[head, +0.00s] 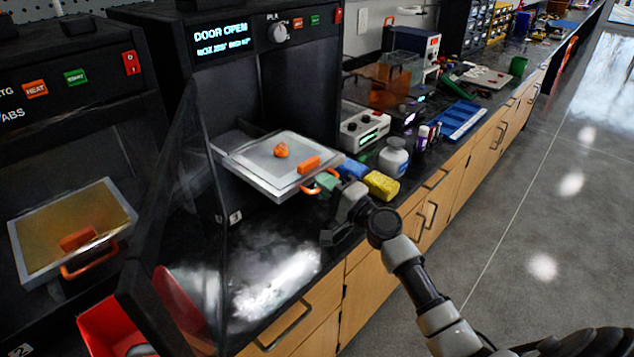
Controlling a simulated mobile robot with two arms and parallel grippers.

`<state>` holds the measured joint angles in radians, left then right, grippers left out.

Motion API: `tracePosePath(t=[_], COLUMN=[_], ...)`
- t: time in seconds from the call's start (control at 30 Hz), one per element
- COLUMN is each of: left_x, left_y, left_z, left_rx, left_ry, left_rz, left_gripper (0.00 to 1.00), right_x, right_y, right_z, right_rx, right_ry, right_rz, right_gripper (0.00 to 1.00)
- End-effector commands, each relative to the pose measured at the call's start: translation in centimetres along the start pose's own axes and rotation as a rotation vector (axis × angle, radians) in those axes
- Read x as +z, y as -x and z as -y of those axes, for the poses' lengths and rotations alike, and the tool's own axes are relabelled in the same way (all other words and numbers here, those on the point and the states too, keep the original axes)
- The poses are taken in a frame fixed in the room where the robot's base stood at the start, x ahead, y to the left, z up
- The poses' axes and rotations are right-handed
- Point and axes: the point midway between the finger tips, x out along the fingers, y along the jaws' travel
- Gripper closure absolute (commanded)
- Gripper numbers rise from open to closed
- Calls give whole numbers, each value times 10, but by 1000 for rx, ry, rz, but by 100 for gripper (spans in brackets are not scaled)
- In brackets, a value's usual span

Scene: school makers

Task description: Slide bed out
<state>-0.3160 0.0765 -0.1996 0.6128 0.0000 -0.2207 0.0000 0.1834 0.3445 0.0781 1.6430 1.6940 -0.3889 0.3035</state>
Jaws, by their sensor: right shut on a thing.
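The bed (258,160) is a light grey plate in the open machine marked 3 (264,80), whose display reads DOOR OPEN. It sticks out of the front, and two orange printed pieces (281,151) lie on it. An orange handle (316,188) is at its front right corner. My right gripper (335,187) is at that handle and shut on it; the fingers are partly hidden by the wrist. The clear door (190,190) stands swung open at the left of the machine. My left gripper is not in view.
A second machine (70,120) with a yellowish bed stands at the left. A yellow sponge (381,185), blue block (352,169) and white jar (394,158) stand right of the bed. A red bin (105,322) is at the lower left. The counter below the bed is clear.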

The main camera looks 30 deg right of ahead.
Motion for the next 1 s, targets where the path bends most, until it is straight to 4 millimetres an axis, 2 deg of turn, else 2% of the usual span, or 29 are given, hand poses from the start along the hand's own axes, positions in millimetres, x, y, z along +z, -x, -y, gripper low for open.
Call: tracePosePath(t=[0.17,0.4,0.63,1.0], left_x=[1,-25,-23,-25], left_y=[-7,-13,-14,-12], left_z=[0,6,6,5], left_rx=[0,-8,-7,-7], left_ry=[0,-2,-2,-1], left_rz=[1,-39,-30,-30], left_gripper=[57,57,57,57], right_x=[0,0,0,0], right_y=[36,71,85,87], right_z=[4,11,15,15], right_rx=[1,2,-1,2], right_ry=[1,0,-1,-2], right_rz=[0,1,0,2], right_gripper=[100,100,100,100])
